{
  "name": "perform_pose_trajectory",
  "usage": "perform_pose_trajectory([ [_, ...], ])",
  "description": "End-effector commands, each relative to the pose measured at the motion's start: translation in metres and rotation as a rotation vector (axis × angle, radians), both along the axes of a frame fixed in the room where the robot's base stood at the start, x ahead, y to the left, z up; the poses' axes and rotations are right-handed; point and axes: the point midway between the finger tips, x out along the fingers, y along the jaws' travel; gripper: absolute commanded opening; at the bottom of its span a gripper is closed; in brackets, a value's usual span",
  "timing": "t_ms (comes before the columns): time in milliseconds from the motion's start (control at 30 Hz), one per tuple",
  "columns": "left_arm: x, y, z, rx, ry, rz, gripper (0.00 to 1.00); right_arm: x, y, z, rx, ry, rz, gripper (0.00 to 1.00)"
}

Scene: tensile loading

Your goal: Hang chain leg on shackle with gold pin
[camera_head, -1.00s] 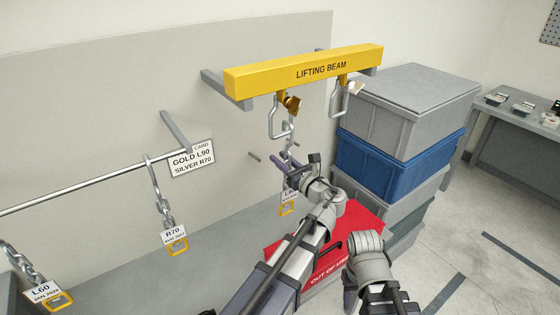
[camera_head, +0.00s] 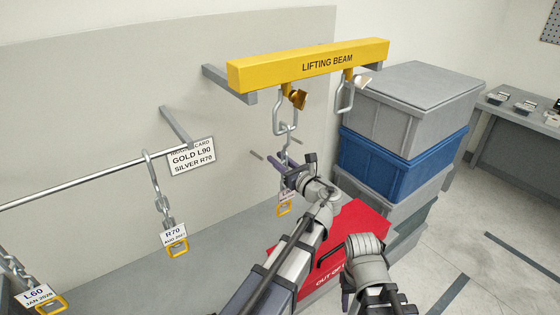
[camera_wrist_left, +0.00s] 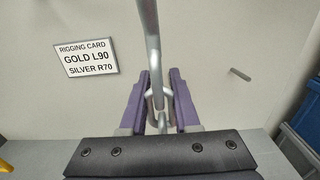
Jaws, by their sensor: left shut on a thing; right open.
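The yellow lifting beam (camera_head: 305,64) carries two shackles. The left shackle (camera_head: 277,112) has a gold pin (camera_head: 298,98); the right shackle (camera_head: 344,98) has a silver pin (camera_head: 361,82). My left gripper (camera_head: 290,178) is shut on a chain leg (camera_head: 285,146) below the gold-pin shackle. The chain also shows between its fingers in the left wrist view (camera_wrist_left: 158,98). Its upper link overlaps the shackle's lower bend; I cannot tell whether it is threaded. Its tag is partly hidden, with a yellow end link (camera_head: 284,209) below.
Chain R70 (camera_head: 155,185) hangs from a rail (camera_head: 75,188); chain L60 (camera_head: 20,275) is at lower left. The rigging card (camera_head: 191,158) reads gold L90, silver R70. A red out-of-use box (camera_head: 352,222) and stacked crates (camera_head: 385,165) stand at right.

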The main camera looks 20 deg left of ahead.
Motion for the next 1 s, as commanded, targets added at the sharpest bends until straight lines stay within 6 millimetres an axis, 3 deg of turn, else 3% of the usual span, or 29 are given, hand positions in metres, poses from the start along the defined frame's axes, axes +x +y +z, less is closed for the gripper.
perform_pose_trajectory([
  [367,0.0004,0.0012,-0.0026,0.003,-0.001,0.0,0.0,0.0,0.0,-0.0033,0.0,0.0,0.0,0.5],
  [400,0.0004,0.0012,-0.0026,0.003,-0.001,0.0,0.31,0.0,0.0,-0.0033,0.0,0.0,0.0,0.5],
  [700,0.0004,0.0012,-0.0032,0.001,0.0,0.0,0.65,0.0,0.0,-0.0034,0.0,0.0,0.0,0.5],
  [1000,-0.0001,0.0012,-0.0042,-0.002,0.0,0.0,0.65,0.0,0.0,-0.0038,0.0,0.0,0.0,0.5],
])
